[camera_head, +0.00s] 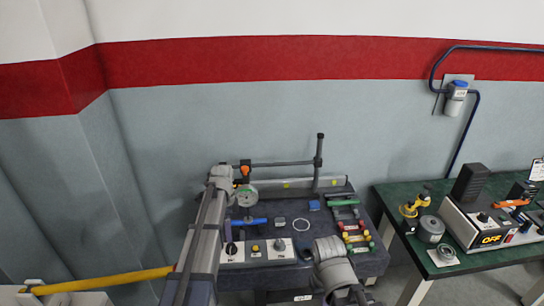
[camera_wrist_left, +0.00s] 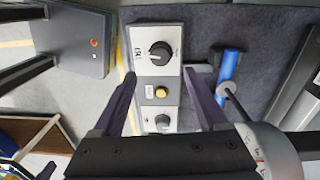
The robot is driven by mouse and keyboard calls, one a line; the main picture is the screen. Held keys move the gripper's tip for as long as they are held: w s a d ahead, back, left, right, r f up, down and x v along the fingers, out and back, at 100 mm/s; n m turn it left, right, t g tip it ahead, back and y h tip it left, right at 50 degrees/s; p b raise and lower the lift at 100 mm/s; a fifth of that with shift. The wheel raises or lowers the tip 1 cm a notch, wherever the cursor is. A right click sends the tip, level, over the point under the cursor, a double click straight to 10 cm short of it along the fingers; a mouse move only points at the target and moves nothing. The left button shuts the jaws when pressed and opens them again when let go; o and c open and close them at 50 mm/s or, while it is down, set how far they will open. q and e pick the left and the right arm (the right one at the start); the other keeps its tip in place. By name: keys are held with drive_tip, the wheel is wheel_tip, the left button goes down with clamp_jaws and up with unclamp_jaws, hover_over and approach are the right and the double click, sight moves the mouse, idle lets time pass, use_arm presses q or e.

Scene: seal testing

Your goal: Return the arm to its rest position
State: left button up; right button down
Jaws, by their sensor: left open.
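My left arm rises along the left side of the dark test bench (camera_head: 300,215). My left gripper (camera_head: 228,222) is at the bench's left side, partly hidden by the arm. In the left wrist view the left gripper (camera_wrist_left: 160,78) is open and empty. Its two dark fingers stand apart, with the control panel (camera_wrist_left: 143,70) seen between them. The panel has a black knob (camera_wrist_left: 160,54), a yellow button (camera_wrist_left: 161,92) and a second knob. Grey links of my right arm show low in the head view; its gripper does not show.
A round gauge (camera_head: 246,195) and a blue handle (camera_head: 250,221) are close to the left gripper. A post (camera_head: 319,160) with a crossbar stands at the back. A green-topped table (camera_head: 400,192) with instruments is on the right. A yellow rail (camera_head: 110,280) is at the left.

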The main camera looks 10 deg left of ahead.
use_arm(q)
drive_tip(key=s+d+n+y, duration=0.1)
drive_tip(key=s+d+n, duration=0.9)
drive_tip(key=s+d, duration=1.2)
drive_tip(key=shift+f+b, duration=0.4)
drive_tip(key=shift+b, duration=0.05)
